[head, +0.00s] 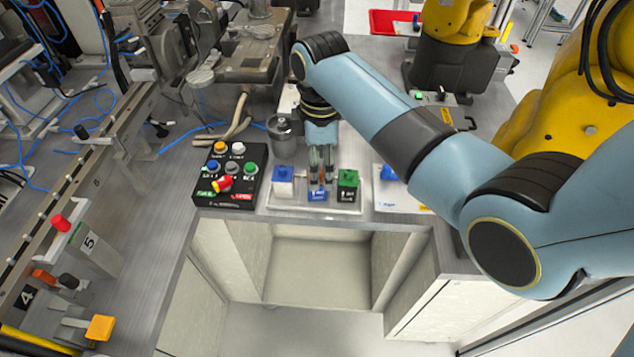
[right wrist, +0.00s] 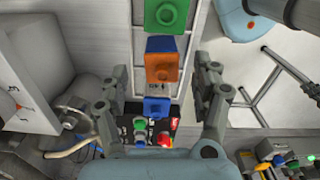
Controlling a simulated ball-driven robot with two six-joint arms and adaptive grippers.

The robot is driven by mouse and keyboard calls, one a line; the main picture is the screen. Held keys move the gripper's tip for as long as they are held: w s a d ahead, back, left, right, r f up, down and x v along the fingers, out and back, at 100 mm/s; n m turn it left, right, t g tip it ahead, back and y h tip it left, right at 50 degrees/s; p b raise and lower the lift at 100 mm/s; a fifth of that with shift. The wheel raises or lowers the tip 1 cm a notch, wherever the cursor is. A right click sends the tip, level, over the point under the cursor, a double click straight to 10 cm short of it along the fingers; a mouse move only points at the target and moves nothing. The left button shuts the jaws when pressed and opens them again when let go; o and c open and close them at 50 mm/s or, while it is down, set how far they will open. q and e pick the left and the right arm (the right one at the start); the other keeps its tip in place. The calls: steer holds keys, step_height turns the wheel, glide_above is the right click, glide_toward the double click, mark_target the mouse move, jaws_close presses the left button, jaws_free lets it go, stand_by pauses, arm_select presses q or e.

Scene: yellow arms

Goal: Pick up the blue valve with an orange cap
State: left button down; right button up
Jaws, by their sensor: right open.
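The blue valve with an orange cap (right wrist: 162,68) stands in the middle of a row of valves in the right wrist view. In the head view its blue body (head: 317,195) shows just below my right gripper (head: 320,168), which hides the cap. My right gripper (right wrist: 158,92) is open, with a finger on either side of the valve row in the right wrist view. The fingers look apart from the valve, and nothing is held. My left gripper is not in view.
A green valve (head: 347,184) stands to the right of the blue one, and a white valve with a blue cap (head: 283,181) to the left. A black button box (head: 230,173) stands further left. A metal cylinder (head: 281,130) is close behind. The bench's front edge lies just before the valves.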

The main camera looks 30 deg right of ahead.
steer(key=f, duration=0.5)
steer(key=shift+a, duration=0.25)
steer(key=c, duration=1.3)
